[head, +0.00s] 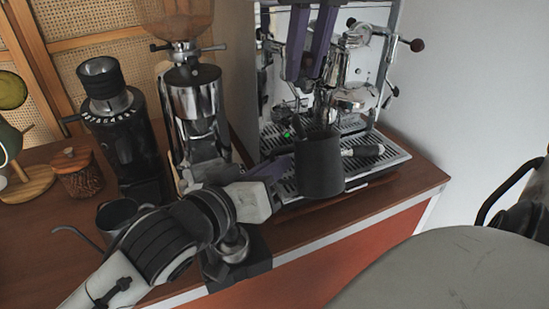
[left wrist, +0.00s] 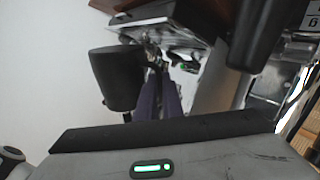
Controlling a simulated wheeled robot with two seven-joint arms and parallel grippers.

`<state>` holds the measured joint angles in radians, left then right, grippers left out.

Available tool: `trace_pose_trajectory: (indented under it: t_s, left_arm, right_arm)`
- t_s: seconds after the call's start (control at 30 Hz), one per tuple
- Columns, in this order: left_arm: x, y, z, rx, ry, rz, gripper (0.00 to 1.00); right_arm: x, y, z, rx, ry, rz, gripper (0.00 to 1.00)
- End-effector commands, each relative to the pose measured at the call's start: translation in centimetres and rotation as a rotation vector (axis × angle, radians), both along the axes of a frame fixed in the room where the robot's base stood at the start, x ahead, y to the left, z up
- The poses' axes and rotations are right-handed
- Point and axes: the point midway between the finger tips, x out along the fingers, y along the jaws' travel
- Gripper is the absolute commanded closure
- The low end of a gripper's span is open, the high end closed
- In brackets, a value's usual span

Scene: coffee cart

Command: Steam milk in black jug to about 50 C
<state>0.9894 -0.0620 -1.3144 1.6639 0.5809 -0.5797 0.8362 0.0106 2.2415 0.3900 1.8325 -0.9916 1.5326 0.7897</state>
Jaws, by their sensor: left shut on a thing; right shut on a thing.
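The black jug (head: 320,163) is upright over the drip tray of the espresso machine (head: 285,150). It also shows in the left wrist view (left wrist: 118,80). My left gripper (head: 274,170) is shut at the jug's handle side, with its purple fingers (left wrist: 158,88) beside the jug. The handle itself is mostly hidden. My right gripper (head: 311,72) reaches down from the top, in front of the machine and above the jug. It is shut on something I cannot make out. A dark, thin part runs down towards the jug's mouth. The milk inside is not visible.
A portafilter (head: 362,151) lies right of the jug. The wooden counter (head: 425,174) is bare at the right front corner.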

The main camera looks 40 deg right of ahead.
Motion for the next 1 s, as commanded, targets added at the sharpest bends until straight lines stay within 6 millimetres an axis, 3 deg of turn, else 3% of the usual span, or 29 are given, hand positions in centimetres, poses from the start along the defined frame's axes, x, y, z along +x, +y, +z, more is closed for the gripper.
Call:
trace_pose_trajectory:
  t_s: [0.03,1.0]
  left_arm:
    - [0.0,-0.1,1.0,-0.020,-0.002,-0.001,1.00]
    - [0.1,-0.1,0.9,-0.019,-0.002,-0.001,1.00]
  right_arm:
    - [0.1,0.0,0.2,0.000,-0.002,-0.001,0.97]
    - [0.9,-0.4,3.8,-0.003,-0.009,-0.001,0.97]
